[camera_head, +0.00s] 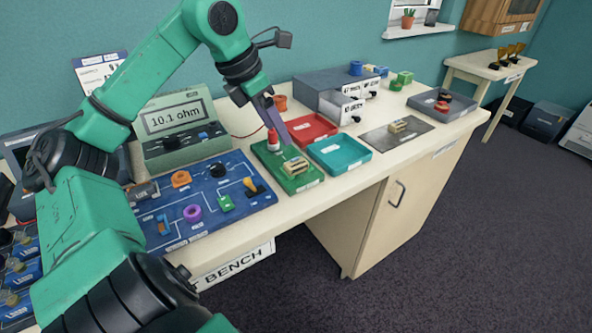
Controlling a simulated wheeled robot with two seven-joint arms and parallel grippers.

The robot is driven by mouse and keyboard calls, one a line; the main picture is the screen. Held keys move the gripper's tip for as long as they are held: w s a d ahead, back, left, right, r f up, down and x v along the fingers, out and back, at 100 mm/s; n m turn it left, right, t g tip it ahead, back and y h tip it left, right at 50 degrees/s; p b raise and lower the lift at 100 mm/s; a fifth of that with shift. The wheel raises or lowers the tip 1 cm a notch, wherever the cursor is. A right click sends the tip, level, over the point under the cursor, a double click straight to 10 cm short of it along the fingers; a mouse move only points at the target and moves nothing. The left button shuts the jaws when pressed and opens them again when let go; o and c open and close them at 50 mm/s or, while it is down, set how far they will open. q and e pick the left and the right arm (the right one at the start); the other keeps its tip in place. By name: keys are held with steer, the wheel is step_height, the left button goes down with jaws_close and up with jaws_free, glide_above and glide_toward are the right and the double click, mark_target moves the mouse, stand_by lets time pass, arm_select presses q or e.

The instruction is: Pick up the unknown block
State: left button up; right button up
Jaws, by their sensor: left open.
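A small tan block with dark and pale bands (296,166) sits on the front part of a green board (274,158) on the bench. A similar tan block (398,126) lies on a dark grey mat (419,136) further right. I cannot tell from labels which one is the unknown block. My left gripper (280,131), with purple-grey fingers, is open and points down over the back of the green board, beside a red and white post (273,139). It is apart from both blocks. My right gripper is not in view.
A meter (178,128) reading 10.1 ohm stands behind a blue circuit board (208,208). A red tray (311,128) and a teal tray (339,154) lie right of the green board. Grey drawers (345,104) stand behind them.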

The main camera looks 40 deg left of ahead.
mark_target(296, 163)
arm_select(q)
steer(key=p+x, duration=0.1)
steer(key=x, duration=0.2)
steer(key=p+x, duration=0.1)
steer(key=x, duration=0.3)
steer(key=p+x, duration=0.1)
steer(key=x, duration=0.2)
steer(key=shift+w+d+f, duration=0.15)
steer(key=shift+d+f, duration=0.1)
steer(key=shift+d, duration=0.05)
steer(key=shift+w+f, duration=0.1)
steer(key=shift+f, duration=0.2)
jaws_close()
